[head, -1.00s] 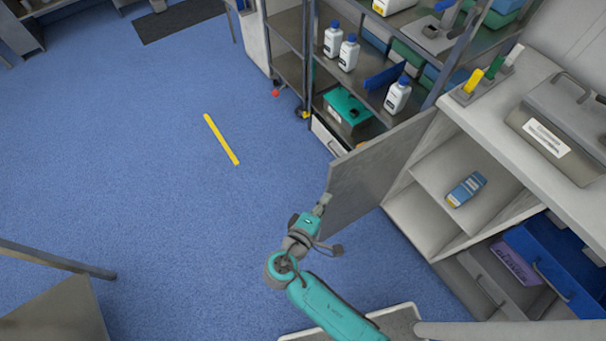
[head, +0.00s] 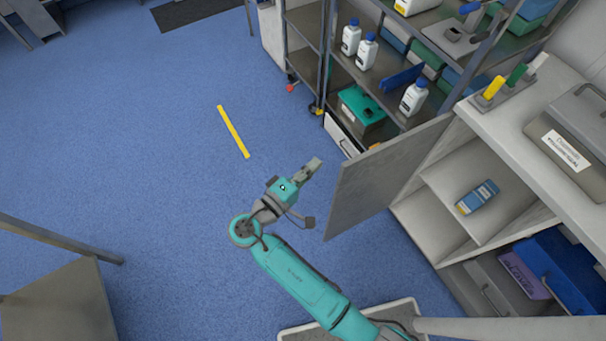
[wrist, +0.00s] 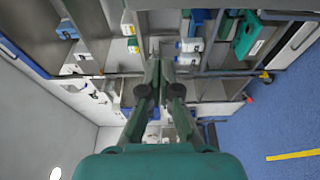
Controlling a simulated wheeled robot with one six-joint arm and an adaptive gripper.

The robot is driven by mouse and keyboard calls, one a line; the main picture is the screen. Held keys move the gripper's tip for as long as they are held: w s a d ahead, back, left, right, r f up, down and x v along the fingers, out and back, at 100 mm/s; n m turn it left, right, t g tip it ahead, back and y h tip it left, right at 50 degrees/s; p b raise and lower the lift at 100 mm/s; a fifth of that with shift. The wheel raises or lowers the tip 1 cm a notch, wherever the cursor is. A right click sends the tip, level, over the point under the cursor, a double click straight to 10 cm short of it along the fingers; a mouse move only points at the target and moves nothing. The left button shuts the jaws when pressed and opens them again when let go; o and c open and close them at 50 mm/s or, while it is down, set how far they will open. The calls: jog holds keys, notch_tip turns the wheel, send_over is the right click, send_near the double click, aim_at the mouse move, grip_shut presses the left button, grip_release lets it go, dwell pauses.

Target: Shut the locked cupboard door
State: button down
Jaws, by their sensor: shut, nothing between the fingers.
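The cupboard door (head: 388,176) is a flat grey panel standing wide open, swung out from the white cupboard (head: 480,155). A blue box (head: 478,196) lies on a shelf inside. My gripper (head: 314,164) is shut and empty, just left of the door's free edge in the head view, with a small gap apparent between them. The gripper fingers (wrist: 165,72) also show closed together in the wrist view. I cannot make out the door surely in the wrist view. No lock shows.
A metal rack (head: 330,60) with white bottles (head: 414,97) and a green box (head: 360,106) stands behind the door. Blue floor with a yellow strip (head: 233,132) lies clear to the left.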

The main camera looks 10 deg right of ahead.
jog(key=shift+s+d, duration=0.25)
jog(key=shift+d, duration=0.5)
jog(key=shift+s+d, duration=0.3)
jog(key=shift+d, duration=0.45)
jog(key=shift+s+d, duration=0.25)
jog(key=shift+d, duration=0.5)
